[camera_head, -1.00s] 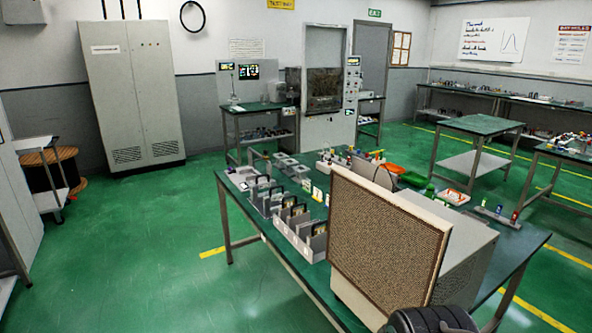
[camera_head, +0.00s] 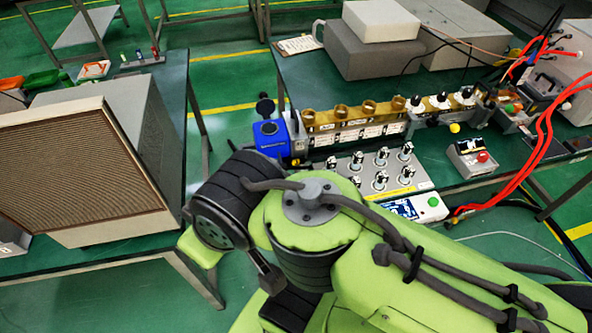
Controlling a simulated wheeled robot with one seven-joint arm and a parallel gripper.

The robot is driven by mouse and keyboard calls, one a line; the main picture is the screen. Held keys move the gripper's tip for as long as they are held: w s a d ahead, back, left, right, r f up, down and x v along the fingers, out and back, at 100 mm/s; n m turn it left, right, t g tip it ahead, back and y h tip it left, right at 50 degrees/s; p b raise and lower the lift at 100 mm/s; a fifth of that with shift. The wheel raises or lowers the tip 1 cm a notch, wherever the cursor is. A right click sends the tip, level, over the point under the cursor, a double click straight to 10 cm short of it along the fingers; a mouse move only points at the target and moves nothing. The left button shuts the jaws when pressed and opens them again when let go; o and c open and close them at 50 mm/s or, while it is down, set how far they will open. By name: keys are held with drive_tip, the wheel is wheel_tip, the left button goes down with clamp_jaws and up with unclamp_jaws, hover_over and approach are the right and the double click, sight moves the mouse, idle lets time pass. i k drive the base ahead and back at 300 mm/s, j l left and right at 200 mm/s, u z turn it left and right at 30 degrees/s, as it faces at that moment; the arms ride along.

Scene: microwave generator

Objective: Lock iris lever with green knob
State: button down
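A brass waveguide row (camera_head: 355,116) runs along the right-hand table, with several round brass ports on top and a blue block (camera_head: 270,138) at its left end. Small yellow knobs show at the row: one at the left (camera_head: 295,162) and one at the right (camera_head: 455,128). A small green spot (camera_head: 508,107) shows near the row's right end; I cannot tell whether it is a knob on the iris lever. The iris lever and its position cannot be made out. My green arm fills the lower middle, in front of the table; my gripper is not in view.
A panel with several switches (camera_head: 380,178) and a white box with a green button (camera_head: 433,201) lie at the table's front. Red cables (camera_head: 543,135) hang at the right. A mesh-fronted cabinet (camera_head: 80,170) stands on the left table. A floor gap separates the tables.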

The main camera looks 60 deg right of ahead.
sight(509, 109)
drive_tip(key=z, duration=3.5)
drive_tip(key=i+l+u, duration=0.15)
drive_tip(key=l+u, duration=0.3)
drive_tip(key=l, duration=0.15)
drive_tip(key=i+l+u, duration=0.1)
drive_tip(key=l+u, duration=0.35)
drive_tip(key=l, duration=0.15)
drive_tip(key=l+u, duration=0.5)
drive_tip(key=l, duration=0.15)
drive_tip(key=i+l+u, duration=0.2)
drive_tip(key=l+u, duration=0.15)
drive_tip(key=i+l+u, duration=0.2)
drive_tip(key=l+u, duration=0.45)
drive_tip(key=l, duration=0.25)
drive_tip(key=i+l+u, duration=0.1)
drive_tip(key=l+u, duration=0.25)
drive_tip(key=l, duration=0.15)
drive_tip(key=i+l+u, duration=0.25)
drive_tip(key=k+l, duration=0.05)
drive_tip(key=l, duration=0.05)
